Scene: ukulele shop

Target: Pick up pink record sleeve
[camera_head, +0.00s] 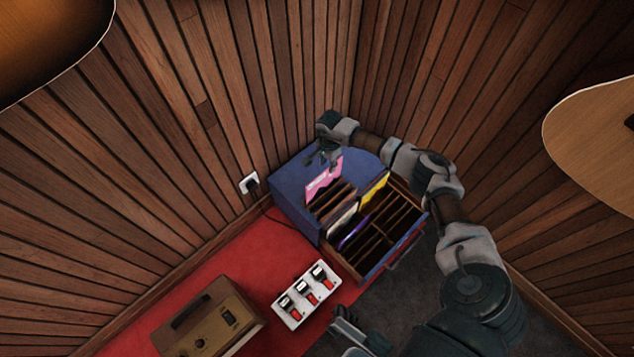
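The pink record sleeve (322,183) stands at the back left of the record compartments in an open blue drawer unit, rising above the sleeves beside it. My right gripper (325,160) reaches over the unit from the right, with its fingers pointing down at the top edge of the pink sleeve. The fingers overlap that edge in the picture, but they are too small to tell whether they are closed on it. A grey mechanical part of mine shows at the bottom edge, probably my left gripper (350,328), cut off by the frame; its finger state is unclear.
The blue unit (290,190) has a drawer with several sleeves, including a yellow one (374,190) and a purple one (354,231). A white pedal box (305,294) and a brown amplifier (212,322) sit on red carpet (235,262). Wooden walls meet behind the unit. Guitars hang at both sides.

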